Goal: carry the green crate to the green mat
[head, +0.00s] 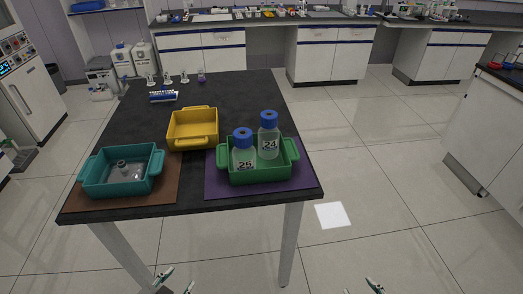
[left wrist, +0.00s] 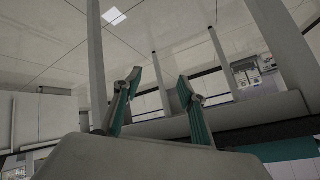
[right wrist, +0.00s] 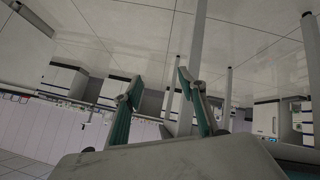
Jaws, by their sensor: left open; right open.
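The green crate (head: 259,173) stands on a purple mat (head: 215,184) at the right front of the black table. It holds two blue-capped bottles, one marked 25 (head: 243,152) and one marked 24 (head: 268,138). No green mat shows in any view. My left gripper (head: 176,280) is low at the front, below the table edge, apart from the crate; its open, empty fingers also show in the left wrist view (left wrist: 155,95). My right gripper (head: 373,285) is at the bottom edge, right of the table; its fingers are open and empty in the right wrist view (right wrist: 158,95).
A teal crate (head: 122,177) with a small glass item stands on a brown mat (head: 120,203) at the left front. An empty yellow crate (head: 192,134) sits behind, between them. A blue rack (head: 163,97) and small glassware stand at the back left.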

